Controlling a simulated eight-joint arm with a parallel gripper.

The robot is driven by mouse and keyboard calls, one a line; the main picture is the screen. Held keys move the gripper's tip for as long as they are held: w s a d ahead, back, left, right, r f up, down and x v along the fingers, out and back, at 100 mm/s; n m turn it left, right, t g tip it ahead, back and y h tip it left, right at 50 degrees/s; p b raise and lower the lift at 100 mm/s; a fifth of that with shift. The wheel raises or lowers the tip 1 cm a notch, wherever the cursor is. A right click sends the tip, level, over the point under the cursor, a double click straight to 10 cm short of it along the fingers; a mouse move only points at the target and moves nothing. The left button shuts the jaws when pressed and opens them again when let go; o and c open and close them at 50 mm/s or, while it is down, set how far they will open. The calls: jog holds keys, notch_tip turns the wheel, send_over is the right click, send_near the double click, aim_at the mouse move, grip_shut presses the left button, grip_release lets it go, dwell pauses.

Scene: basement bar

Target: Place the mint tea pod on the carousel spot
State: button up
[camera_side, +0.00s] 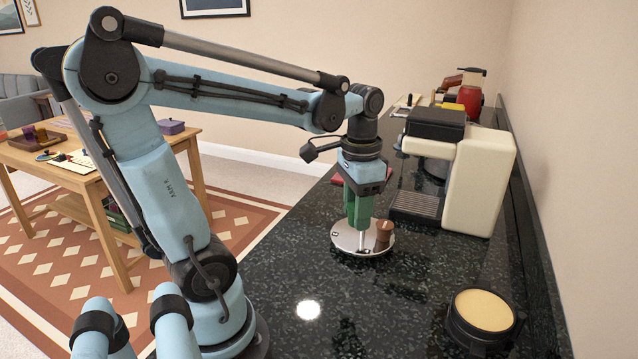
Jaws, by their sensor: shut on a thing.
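The carousel (345,245) is a round, pale metallic plate lying on the dark counter. My gripper (361,222) points straight down over it, its green fingers close above the plate. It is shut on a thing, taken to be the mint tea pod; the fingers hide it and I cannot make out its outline. A short light post shows just below the fingertips. A brown pod-like piece (384,235) stands on the right part of the carousel, close beside the fingers. Which spot on the carousel is the marked one cannot be told.
A cream and black coffee machine (480,180) stands right behind the carousel. A red jug (470,98) is farther back. A round black container with a tan top (483,312) sits at the front right. The counter in front of the carousel is clear.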

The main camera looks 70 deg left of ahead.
aim_at(343, 229)
jog(key=w+a+f+m, duration=0.2)
jog(key=w+a+m, duration=0.15)
jog(key=a, duration=1.05)
jog(key=shift+w+a+f, duration=0.1)
jog(key=shift+w+f, duration=0.1)
jog(key=shift+f, duration=2.2)
jog(key=shift+w+a+f, duration=0.1)
jog(key=shift+w+f, duration=0.05)
jog(key=shift+f, duration=2.25)
jog(key=shift+f, duration=0.1)
jog(key=o, duration=1)
